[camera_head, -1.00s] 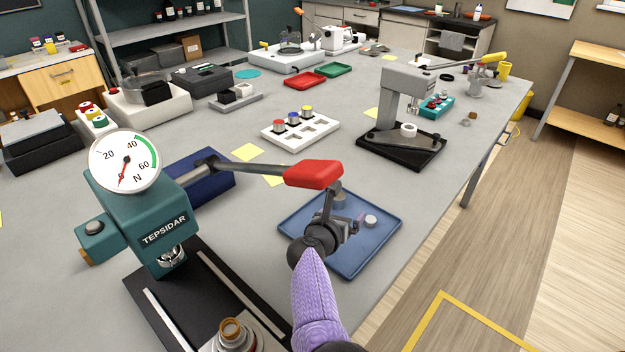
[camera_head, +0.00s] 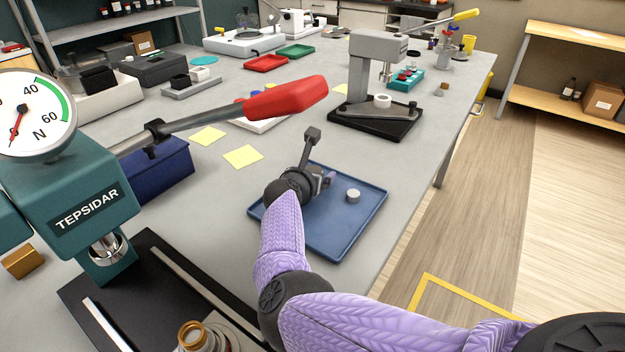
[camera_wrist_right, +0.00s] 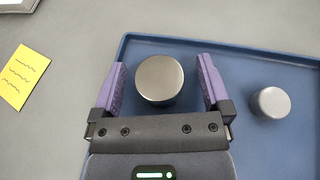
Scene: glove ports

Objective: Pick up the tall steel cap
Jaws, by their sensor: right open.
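The tall steel cap (camera_wrist_right: 160,80) is a round, brushed metal cylinder on the blue tray, seen from above in the right wrist view. My right gripper (camera_wrist_right: 162,84) is open, with one purple finger on each side of this cap. A narrow gap shows between the cap and each finger. In the head view my right gripper (camera_head: 328,180) is over the tray (camera_head: 335,242) and hides this cap. A second, smaller-looking steel cap (camera_wrist_right: 270,103) stands to the right, outside the fingers; it also shows in the head view (camera_head: 353,196). My left gripper is not in view.
A teal press with a dial (camera_head: 85,200) and a red-handled lever (camera_head: 285,98) stands left of my right arm. A grey arbor press (camera_head: 375,95) stands behind the tray. Yellow notes (camera_head: 243,156) lie on the table left of the tray.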

